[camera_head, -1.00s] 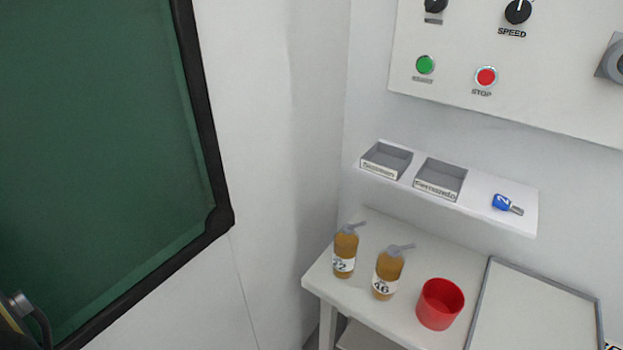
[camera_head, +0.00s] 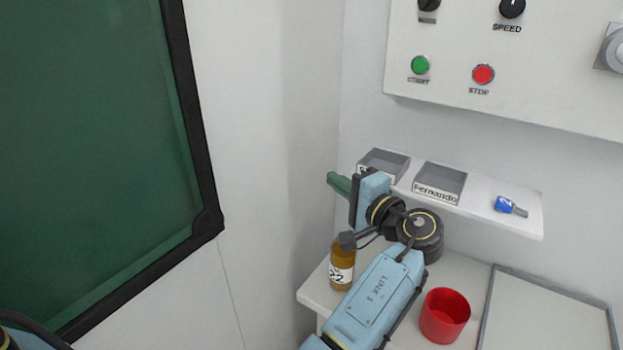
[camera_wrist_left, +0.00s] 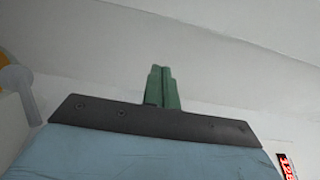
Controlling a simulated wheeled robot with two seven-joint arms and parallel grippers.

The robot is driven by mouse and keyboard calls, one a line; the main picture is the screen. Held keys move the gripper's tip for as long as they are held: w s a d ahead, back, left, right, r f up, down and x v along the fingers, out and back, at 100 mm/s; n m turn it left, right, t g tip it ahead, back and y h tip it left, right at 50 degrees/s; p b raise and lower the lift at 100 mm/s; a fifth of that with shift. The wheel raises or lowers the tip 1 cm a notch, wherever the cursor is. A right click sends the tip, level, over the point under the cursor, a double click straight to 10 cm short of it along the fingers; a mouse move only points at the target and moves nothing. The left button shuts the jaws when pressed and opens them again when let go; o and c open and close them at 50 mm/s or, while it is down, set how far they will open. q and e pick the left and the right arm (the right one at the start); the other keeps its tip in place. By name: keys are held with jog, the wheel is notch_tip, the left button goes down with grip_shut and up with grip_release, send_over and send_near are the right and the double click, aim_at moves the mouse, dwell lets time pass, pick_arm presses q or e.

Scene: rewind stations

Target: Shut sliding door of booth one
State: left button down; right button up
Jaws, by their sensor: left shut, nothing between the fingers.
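A dark green pane in a thick black frame (camera_head: 201,150) fills the left of the head view, set beside a white wall. I cannot tell whether it belongs to the sliding door of booth one; no handle or track shows. My left gripper (camera_head: 338,183) is in front of the small shelf, its green fingers pointing left toward the white wall. The fingers are shut and empty. In the left wrist view the same closed green fingers (camera_wrist_left: 162,88) face a plain pale surface. My right gripper is not in view.
A white shelf (camera_head: 520,222) holds grey trays and a blue key tag (camera_head: 510,206). Below, a white table (camera_head: 470,262) carries a bottle (camera_head: 341,265) and a red cup (camera_head: 444,315). A control panel (camera_head: 540,75) with buttons hangs above. The wall beside the frame is bare.

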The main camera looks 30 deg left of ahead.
pick_arm(q)
jog(key=x, duration=1)
jog(key=s+p, duration=0.1)
jog(key=s, duration=0.3)
jog(key=shift+s+p, duration=0.1)
jog(key=shift+p, duration=0.2)
jog(key=shift+s+f, duration=0.1)
